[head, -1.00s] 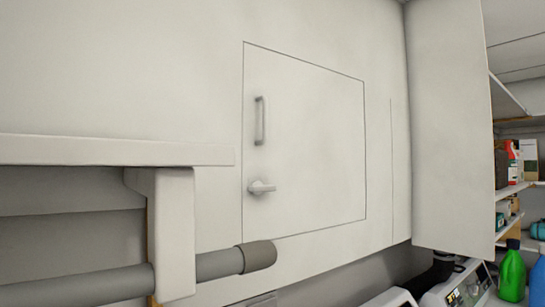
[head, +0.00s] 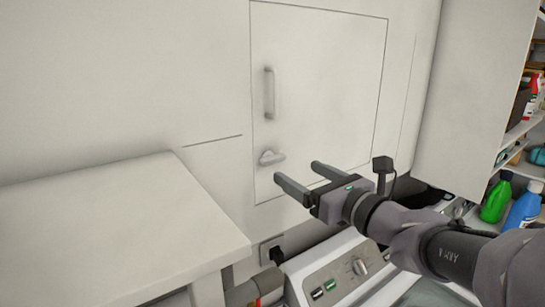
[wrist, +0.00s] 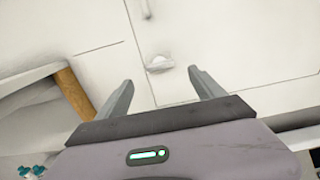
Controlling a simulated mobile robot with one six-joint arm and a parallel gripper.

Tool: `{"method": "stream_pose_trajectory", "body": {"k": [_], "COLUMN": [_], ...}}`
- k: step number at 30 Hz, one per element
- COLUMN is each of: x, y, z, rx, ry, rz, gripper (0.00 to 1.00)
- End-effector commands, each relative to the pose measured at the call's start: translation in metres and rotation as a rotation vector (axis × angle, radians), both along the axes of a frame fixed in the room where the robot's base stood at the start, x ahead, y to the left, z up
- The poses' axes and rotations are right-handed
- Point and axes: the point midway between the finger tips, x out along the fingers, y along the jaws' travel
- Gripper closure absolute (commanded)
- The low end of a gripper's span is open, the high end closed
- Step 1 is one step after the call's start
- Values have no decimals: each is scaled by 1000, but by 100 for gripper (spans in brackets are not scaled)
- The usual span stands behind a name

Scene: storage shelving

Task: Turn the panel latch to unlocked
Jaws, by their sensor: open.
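The panel (head: 335,75) is a flat white door set in a white wall, outlined by a thin dark seam. A grey vertical handle (head: 271,92) is near its left edge. The grey panel latch (head: 270,157) is below the handle, its lever pointing roughly sideways to the right. My gripper (head: 302,180) is open and empty, in front of the panel's lower part, just right of and below the latch and apart from it. In the wrist view the latch (wrist: 159,64) shows beyond and between the two open fingers (wrist: 160,90).
A white tabletop (head: 110,225) stands at the lower left. A machine with a knob and buttons (head: 335,275) is below the panel. A wall socket (head: 271,250) is near it. Green (head: 496,198) and blue bottles (head: 524,206) and shelves (head: 520,135) are at the right.

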Motion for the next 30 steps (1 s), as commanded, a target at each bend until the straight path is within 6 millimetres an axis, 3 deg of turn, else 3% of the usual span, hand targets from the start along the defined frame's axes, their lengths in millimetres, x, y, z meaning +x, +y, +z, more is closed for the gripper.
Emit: {"method": "stream_pose_trajectory", "body": {"k": [4, 9, 21, 30], "x": [35, 60, 71, 70], "y": [25, 41, 48, 48], "z": [1, 1, 0, 0], "rx": [-2, -2, -4, -4], "ry": [1, 0, -1, -1], "rz": [4, 2, 1, 1], "gripper": [22, 22, 22, 79]}}
